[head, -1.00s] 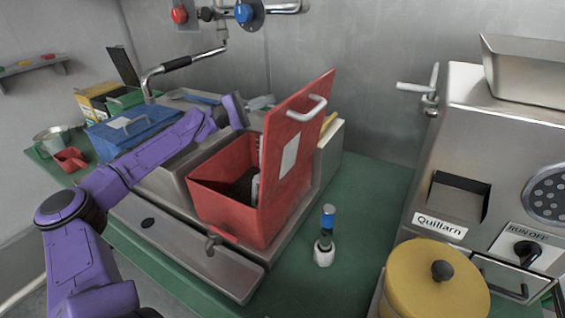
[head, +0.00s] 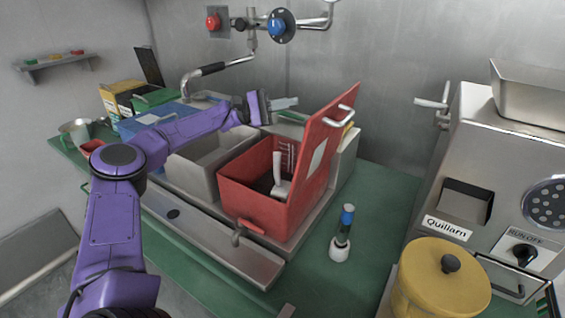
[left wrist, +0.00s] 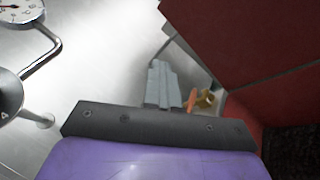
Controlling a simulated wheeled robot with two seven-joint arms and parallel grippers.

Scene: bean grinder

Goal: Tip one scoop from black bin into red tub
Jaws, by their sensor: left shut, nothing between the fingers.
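The red tub (head: 262,206) stands open mid-view, its red lid (head: 326,150) raised on the right side. A pale scoop handle (head: 277,168) sticks up inside over dark contents. In the left wrist view the tub's red wall (left wrist: 250,80) is at right, with dark contents low in the corner. My left gripper (head: 292,103) is behind the tub, above the bins and apart from the scoop. Its fingers show shut and empty in the left wrist view (left wrist: 161,84). I cannot clearly pick out a black bin; a black panel (head: 151,66) stands behind the yellow box at far left.
A grey open bin (head: 205,165) is left of the tub. A blue-topped bottle (head: 343,228) stands on the green counter (head: 372,196), which is clear around it. The yellow canister (head: 425,282) and steel grinder (head: 475,215) fill the right. A tap and valves (head: 282,25) are behind.

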